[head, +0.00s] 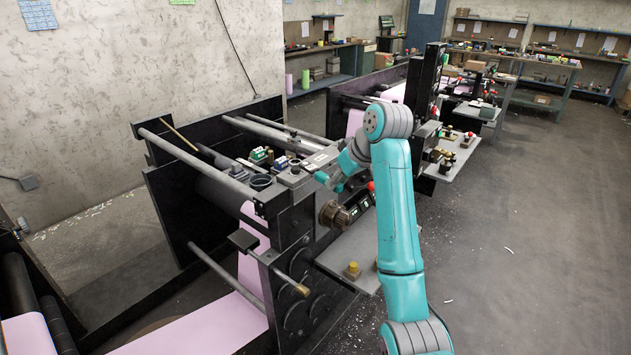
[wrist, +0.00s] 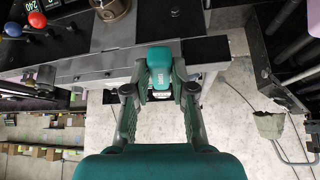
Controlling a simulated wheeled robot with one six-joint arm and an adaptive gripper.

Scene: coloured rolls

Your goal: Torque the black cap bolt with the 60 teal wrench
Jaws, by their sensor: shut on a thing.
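My gripper (wrist: 158,92) is shut on a teal wrench (wrist: 159,60) in the wrist view. The wrench's rounded teal end lies between the two fingers, over the edge of the machine. It has a small pale label that I cannot read with certainty. In the head view my gripper (head: 340,178) is over the machine's near side, partly hidden by my arm, and little of the wrench can be told apart there. I cannot pick out the black cap bolt for certain in either view.
The black-framed machine (head: 290,215) carries rollers and a pink web (head: 240,305). A brass-coloured round part (head: 335,213) sticks out of its side. A grey side shelf (head: 345,258) holds a yellow-topped block (head: 352,270). Open floor (head: 530,230) lies to the right.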

